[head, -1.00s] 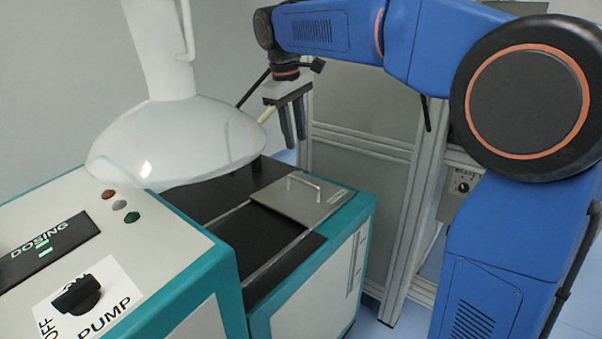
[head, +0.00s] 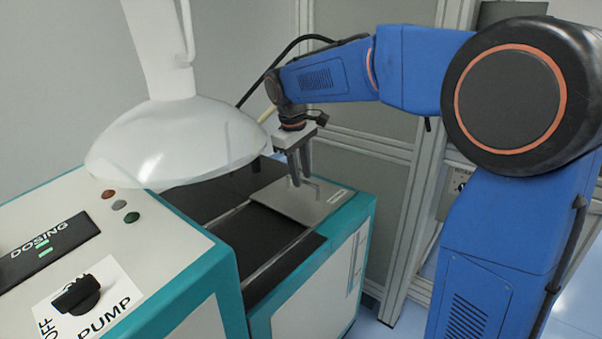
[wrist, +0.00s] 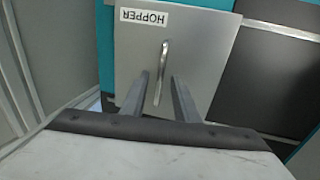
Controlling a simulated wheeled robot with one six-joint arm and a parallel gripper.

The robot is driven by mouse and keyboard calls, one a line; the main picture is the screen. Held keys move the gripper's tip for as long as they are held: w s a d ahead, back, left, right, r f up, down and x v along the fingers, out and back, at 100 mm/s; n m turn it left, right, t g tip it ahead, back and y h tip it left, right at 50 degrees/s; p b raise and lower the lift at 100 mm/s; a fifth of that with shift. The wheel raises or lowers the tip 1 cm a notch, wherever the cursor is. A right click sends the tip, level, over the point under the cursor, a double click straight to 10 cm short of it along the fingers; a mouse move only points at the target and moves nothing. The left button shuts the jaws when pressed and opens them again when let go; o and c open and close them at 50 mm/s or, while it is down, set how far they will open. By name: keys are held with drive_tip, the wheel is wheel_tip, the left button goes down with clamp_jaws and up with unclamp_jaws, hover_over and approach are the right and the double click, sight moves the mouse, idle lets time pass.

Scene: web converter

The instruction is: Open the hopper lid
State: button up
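The hopper lid (head: 279,205) is a flat grey metal plate on the teal-edged machine, lying closed. Its handle (head: 313,188) is a thin raised metal bar. The wrist view shows the lid (wrist: 203,58) with a "HOPPER" label and the handle (wrist: 162,68) near its middle. My gripper (head: 301,182) is just above the lid, pointing down. In the wrist view the fingers of my gripper (wrist: 158,78) are apart, one on each side of the handle's line. Nothing is held between them. Whether the fingertips reach down around the handle is not clear.
A large white domed lamp (head: 180,140) hangs left of my arm, close to the machine. The control panel (head: 110,250) with buttons and a pump knob is at front left. Aluminium frame posts (head: 411,200) stand right of the machine. The dark top (head: 270,250) beside the lid is clear.

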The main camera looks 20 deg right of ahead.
sight(292, 200)
clamp_jaws()
drive_tip(key=shift+s+a, duration=0.65)
drive_tip(key=shift+a, duration=0.25)
drive_tip(key=shift+s+a, duration=0.6)
drive_tip(key=shift+a, duration=0.3)
unclamp_jaws()
drive_tip(key=shift+d, duration=0.1)
